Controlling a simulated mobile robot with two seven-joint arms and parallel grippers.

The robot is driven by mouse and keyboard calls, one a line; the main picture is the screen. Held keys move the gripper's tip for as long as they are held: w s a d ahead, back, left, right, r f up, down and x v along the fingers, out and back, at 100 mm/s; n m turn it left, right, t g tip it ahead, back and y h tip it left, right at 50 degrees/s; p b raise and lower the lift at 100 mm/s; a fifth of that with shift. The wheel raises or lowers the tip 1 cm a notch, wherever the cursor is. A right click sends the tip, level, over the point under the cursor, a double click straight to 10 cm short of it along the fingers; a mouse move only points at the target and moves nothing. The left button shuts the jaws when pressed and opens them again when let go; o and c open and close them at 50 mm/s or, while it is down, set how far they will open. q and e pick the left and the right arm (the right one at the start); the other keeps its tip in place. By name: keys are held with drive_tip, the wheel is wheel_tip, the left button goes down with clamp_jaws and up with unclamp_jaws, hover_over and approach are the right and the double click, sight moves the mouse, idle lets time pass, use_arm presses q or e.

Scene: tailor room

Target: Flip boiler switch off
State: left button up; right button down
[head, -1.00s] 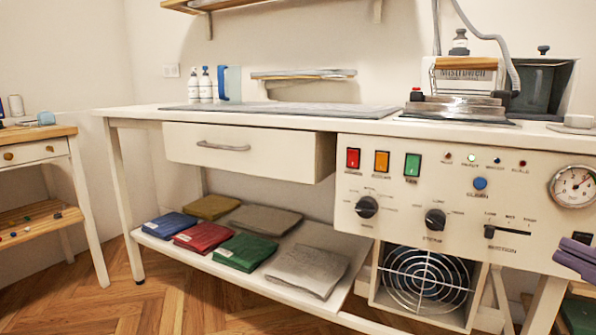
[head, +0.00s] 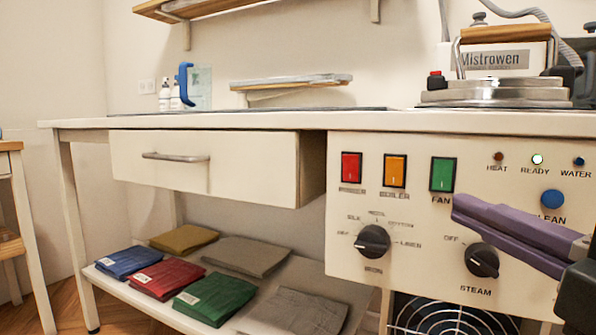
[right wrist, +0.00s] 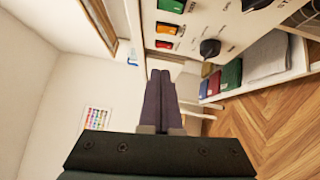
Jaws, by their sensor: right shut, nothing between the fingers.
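The boiler switch (head: 395,170) is the orange rocker on the white control panel, labelled BOILER, between the red power switch (head: 351,167) and the green fan switch (head: 442,174). In the right wrist view the orange switch (right wrist: 166,28) shows near the top, with the panel turned sideways. My right gripper (head: 462,209) has purple fingers, shut and empty, in front of the panel just right of and below the green switch. Its fingers (right wrist: 160,80) also show in the right wrist view. My left gripper is not in view.
Below the switches are a fabric dial (head: 373,242) and a steam dial (head: 481,260). A blue button (head: 552,199) sits right. An iron (head: 495,85) rests on the tabletop. Folded cloths (head: 214,297) lie on the lower shelf.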

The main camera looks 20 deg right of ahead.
drive_tip(key=w, duration=0.1)
approach(389, 164)
drive_tip(key=w+a, duration=0.2)
drive_tip(key=a, duration=0.1)
drive_tip(key=w+d, duration=0.1)
drive_tip(key=w+d+b, duration=0.1)
drive_tip(key=w, duration=0.1)
drive_tip(key=shift+d+r, duration=0.1)
drive_tip(key=shift+d, duration=0.15)
drive_tip(key=shift+w+d+r, duration=0.1)
drive_tip(key=shift+w+d, duration=0.2)
drive_tip(key=shift+d, duration=0.15)
